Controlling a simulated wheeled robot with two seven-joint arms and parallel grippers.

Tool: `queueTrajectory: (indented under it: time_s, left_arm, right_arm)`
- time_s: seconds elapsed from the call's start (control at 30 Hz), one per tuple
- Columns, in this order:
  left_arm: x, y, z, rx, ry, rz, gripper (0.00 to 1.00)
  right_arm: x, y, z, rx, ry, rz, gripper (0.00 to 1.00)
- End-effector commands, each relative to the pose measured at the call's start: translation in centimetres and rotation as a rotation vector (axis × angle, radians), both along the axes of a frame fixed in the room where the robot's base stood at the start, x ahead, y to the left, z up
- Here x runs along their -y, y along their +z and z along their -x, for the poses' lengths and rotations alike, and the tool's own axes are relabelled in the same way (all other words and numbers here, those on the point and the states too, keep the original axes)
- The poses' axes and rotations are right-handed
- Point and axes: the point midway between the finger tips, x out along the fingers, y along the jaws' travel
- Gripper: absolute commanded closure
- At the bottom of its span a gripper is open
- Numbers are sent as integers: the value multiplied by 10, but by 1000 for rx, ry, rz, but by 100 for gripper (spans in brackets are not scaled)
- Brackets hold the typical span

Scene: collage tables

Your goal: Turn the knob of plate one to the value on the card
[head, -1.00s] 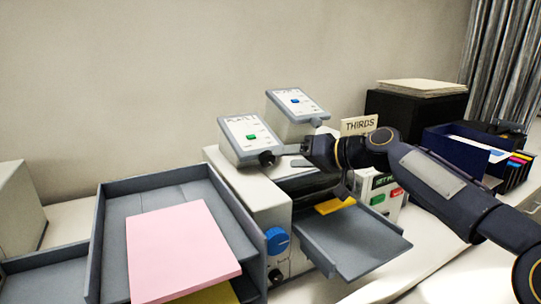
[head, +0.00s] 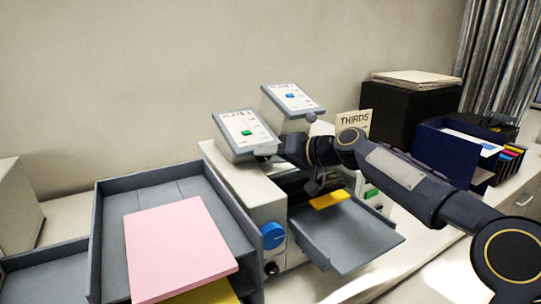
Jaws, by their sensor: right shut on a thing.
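Two tilted grey control panels stand on the machine. The near left panel (head: 243,131) has a green marker (head: 246,133), and the far right panel (head: 293,98) has a blue marker (head: 290,96). Their printed titles are too small to read surely. My right gripper (head: 267,151) is at the lower right corner of the left panel, shut on its knob, which the gripper mostly hides. The right panel's small dark knob (head: 311,117) is free. A cream card (head: 353,122) reading THIRDS stands behind my right arm, its lower part hidden. My left gripper is out of view.
A grey tray with pink sheets (head: 178,248) stands at the front left. The machine has a blue dial (head: 273,235) and a grey output tray (head: 345,237). A black box (head: 412,110) and a blue bin (head: 446,152) stand at the right.

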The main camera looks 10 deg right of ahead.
Motion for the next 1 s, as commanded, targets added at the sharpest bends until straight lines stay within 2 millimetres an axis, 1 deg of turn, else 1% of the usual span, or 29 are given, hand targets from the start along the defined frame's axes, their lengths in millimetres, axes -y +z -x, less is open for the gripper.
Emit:
queueTrajectory:
  time_s: [0.07,0.17,0.3,0.4,0.5,0.77,0.8,0.93,1.0]
  left_arm:
    - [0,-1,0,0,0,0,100]
    - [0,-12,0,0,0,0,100]
    - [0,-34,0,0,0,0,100]
    - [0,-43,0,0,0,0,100]
    - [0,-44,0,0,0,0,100]
    - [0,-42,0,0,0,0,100]
    - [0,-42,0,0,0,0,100]
    - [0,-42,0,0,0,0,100]
    - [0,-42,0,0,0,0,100]
  right_arm:
    - [0,-1,0,-1,1,-2,87]
    - [1,-7,-1,-23,16,-48,87]
    - [2,-12,-3,-81,66,-194,87]
    - [3,-10,-3,-118,98,-283,87]
    - [3,-7,-3,-136,114,-324,87]
    - [3,-6,-3,-139,116,-327,87]
    - [3,-6,-3,-139,116,-327,60]
    - [3,-5,-3,-138,116,-326,43]
    - [3,-5,-3,-138,116,-326,42]
